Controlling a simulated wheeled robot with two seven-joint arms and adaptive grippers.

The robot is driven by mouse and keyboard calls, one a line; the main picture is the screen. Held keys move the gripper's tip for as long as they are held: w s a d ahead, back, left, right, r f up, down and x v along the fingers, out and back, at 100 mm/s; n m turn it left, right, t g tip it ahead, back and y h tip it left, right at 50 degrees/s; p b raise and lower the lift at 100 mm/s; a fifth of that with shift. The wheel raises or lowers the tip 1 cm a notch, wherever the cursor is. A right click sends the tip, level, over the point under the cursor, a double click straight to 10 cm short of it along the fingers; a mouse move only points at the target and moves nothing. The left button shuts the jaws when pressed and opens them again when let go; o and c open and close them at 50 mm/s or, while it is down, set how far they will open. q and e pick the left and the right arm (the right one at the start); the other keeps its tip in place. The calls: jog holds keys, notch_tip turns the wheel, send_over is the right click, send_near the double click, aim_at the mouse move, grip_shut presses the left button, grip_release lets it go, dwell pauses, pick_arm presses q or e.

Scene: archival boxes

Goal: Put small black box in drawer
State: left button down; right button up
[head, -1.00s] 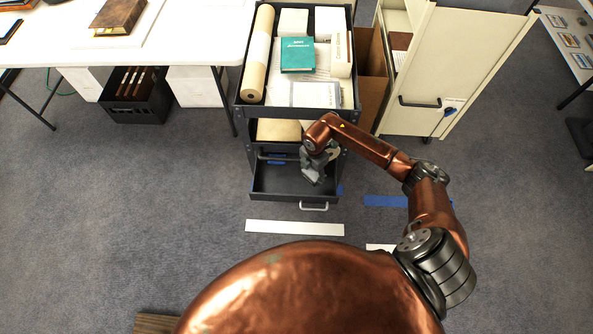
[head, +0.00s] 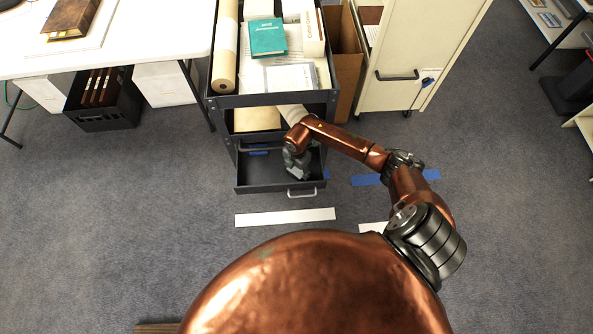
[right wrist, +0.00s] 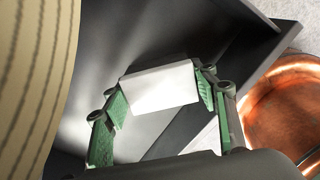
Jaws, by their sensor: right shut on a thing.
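The drawer (head: 258,188) is the open, dark grey bottom drawer of the cart, with a pale handle on its front. My right gripper (head: 297,172) reaches down into it, near its right side. I cannot tell whether the box touches the drawer floor. In the head view the gripper hides the box. My left gripper is out of view.
The cart's top tray (head: 270,101) holds a roll, a green book (head: 268,37) and papers above the drawer. A cream cabinet (head: 420,50) stands right.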

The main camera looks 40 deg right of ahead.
aim_at(297, 170)
jog(key=o, duration=0.7)
jog(key=shift+f, duration=0.15)
jog(key=o, duration=0.5)
jog(key=shift+c, duration=0.2)
notch_tip(297, 170, up, 11)
jog(key=p, duration=0.3)
jog(key=shift+p, duration=0.3)
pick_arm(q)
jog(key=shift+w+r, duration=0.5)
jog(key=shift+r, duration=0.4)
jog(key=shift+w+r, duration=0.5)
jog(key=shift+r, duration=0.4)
pick_arm(e)
jog(key=shift+r, duration=0.7)
